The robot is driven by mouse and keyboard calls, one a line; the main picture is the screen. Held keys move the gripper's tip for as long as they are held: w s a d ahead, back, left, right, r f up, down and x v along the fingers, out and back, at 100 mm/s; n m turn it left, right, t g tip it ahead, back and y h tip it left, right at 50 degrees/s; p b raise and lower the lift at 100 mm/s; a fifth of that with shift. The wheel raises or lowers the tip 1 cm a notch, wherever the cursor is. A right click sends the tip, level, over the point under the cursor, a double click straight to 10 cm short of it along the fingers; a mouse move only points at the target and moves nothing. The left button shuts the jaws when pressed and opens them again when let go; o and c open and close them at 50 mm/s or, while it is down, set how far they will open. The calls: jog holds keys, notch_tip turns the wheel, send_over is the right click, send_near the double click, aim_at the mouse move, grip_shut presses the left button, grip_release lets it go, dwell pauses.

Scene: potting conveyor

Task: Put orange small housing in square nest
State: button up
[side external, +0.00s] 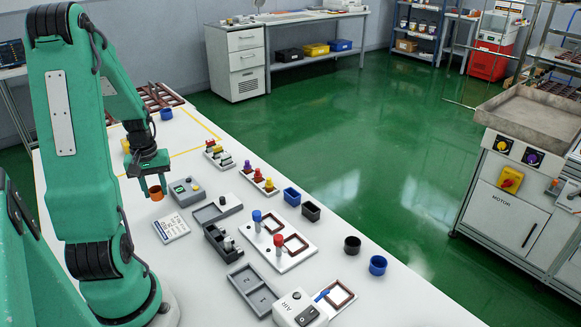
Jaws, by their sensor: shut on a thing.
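The orange small housing (156,194) is a small cup at the left of the table, just below my gripper (154,183). My gripper is shut on it, with the fingers at its upper part. Whether its base touches the table is hard to tell. A white plate (309,257) near the middle has two brown-rimmed recesses, one behind the other, beside a blue-topped post and a red-topped post. The nearer recess (296,245) looks square. My gripper is well to the left of this plate. A separate brown square frame (340,294) lies nearer the front.
Black (352,245) and blue (377,265) round cups stand right. The front right table is clear.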

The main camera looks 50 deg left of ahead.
aim_at(158, 198)
jog(key=shift+f, duration=2)
jog(key=shift+f, duration=0.15)
jog(key=o, duration=1)
jog(key=shift+c, duration=0.2)
jog(key=shift+r, duration=0.2)
notch_tip(158, 198, up, 12)
jog(key=shift+w+d, duration=0.1)
